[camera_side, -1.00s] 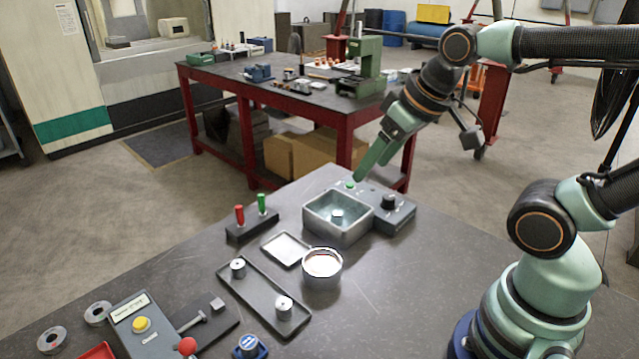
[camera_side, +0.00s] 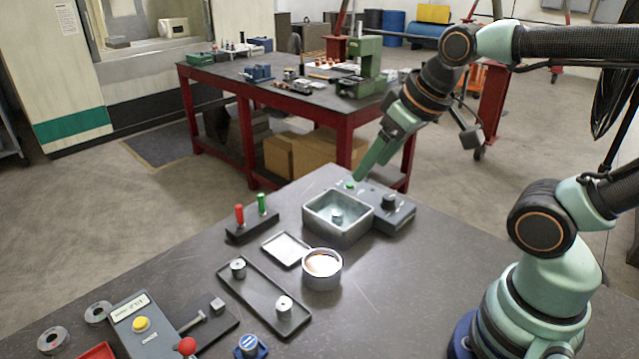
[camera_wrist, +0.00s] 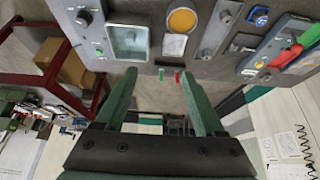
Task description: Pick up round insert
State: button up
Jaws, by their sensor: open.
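Small metal round inserts stand upright: one (camera_side: 238,267) at the far end of the long dark tray, another (camera_side: 284,307) at its near end, and a third (camera_side: 337,215) inside the square metal bin (camera_side: 322,236). I cannot tell which one the task names. My gripper (camera_side: 360,178) is empty above the bench's back edge, beside the bin and close to the green button. In the wrist view my gripper (camera_wrist: 157,76) shows two green fingers spread apart, with nothing between them.
A round pot (camera_side: 322,280) with orange contents stands between the tray (camera_side: 258,296) and the bin. A flat plate (camera_side: 285,248), a block with red and green pegs (camera_side: 252,228) and a control box (camera_side: 398,214) are nearby.

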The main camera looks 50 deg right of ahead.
jog(key=shift+w, duration=0.1)
jog(key=m+g, duration=0.6)
jog(key=m, duration=1.4)
send_over(337, 213)
jog(key=f, duration=1.7)
jog(key=shift+a+f, duration=0.2)
jog(key=shift+f, duration=0.15)
jog(key=shift+d+f, duration=0.15)
jog(key=shift+f, duration=1.2)
jog(key=shift+d+f, duration=0.1)
jog(key=shift+f, duration=1.25)
grip_shut()
